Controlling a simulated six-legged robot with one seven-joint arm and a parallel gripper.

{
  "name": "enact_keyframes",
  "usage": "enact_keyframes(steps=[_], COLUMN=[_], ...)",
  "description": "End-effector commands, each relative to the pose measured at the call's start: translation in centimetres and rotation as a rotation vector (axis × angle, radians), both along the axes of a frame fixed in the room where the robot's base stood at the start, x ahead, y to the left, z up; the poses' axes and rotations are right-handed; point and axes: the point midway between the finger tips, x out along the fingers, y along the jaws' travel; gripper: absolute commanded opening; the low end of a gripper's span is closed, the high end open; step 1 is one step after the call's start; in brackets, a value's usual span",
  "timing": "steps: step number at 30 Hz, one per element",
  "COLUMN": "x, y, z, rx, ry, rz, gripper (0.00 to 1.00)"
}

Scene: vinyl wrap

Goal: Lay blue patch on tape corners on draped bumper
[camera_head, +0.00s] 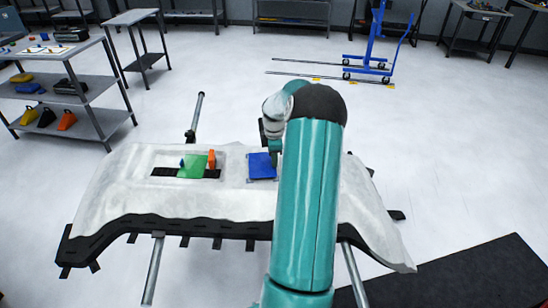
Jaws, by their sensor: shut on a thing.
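A white-draped bumper (120,200) lies across a stand in the middle of the view, its dark edge showing along the front. The blue patch (261,167) is on or just above the drape, right of centre; I cannot tell whether it touches. My gripper (274,158) is at the patch's right edge and shut on it, with the fingertips small and partly hidden by my teal arm. A green patch (192,167) lies on the drape to the left.
An orange tool (212,159) and a small blue item (182,162) stand by the green patch. A grey shelf cart (95,85) is at the left. A blue lift (372,50) stands behind. A black mat (490,275) lies at front right.

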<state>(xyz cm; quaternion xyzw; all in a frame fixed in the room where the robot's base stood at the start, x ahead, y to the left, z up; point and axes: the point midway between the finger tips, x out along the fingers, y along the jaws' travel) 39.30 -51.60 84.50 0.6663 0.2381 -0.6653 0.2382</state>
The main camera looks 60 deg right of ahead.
Motion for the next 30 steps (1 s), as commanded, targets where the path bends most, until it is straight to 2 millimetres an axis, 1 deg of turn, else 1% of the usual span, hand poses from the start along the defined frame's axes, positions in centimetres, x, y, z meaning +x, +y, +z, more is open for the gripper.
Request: enact_keyframes(steps=[30], x=[0.0], y=[0.0], z=[-1.2], rx=[0.0], ry=[0.0], rz=[0.0], gripper=[0.05])
